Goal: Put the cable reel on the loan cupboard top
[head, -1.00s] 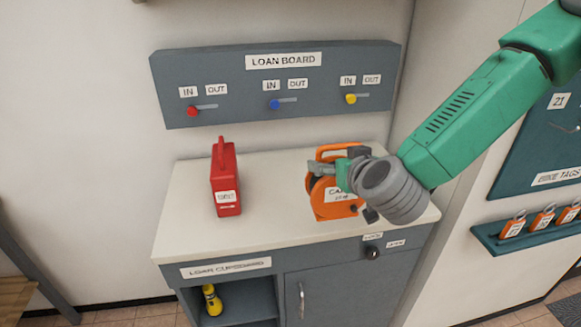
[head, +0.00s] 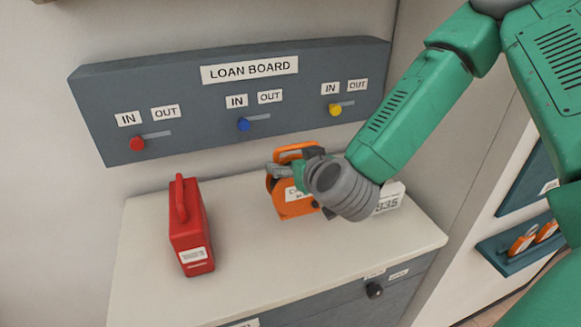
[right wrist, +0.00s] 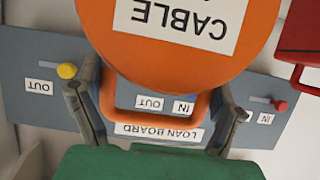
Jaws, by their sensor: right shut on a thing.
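The orange cable reel (head: 291,204), with a white label, stands upright at the loan cupboard top (head: 245,270), right of the red case. I cannot tell whether its base touches the top or hangs just above it. My right gripper (head: 295,165) is shut on the reel's upper handle. In the right wrist view the reel (right wrist: 150,70) shows upside down, its handle between my fingers (right wrist: 157,112). My wrist hides the reel's right side in the head view. My left gripper is not in view.
A red case (head: 190,235) stands on the top at left. A white piece marked "835" (head: 388,203) shows partly behind my wrist. The loan board (head: 240,95) with red, blue and yellow sliders is on the wall behind. The front middle of the top is clear.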

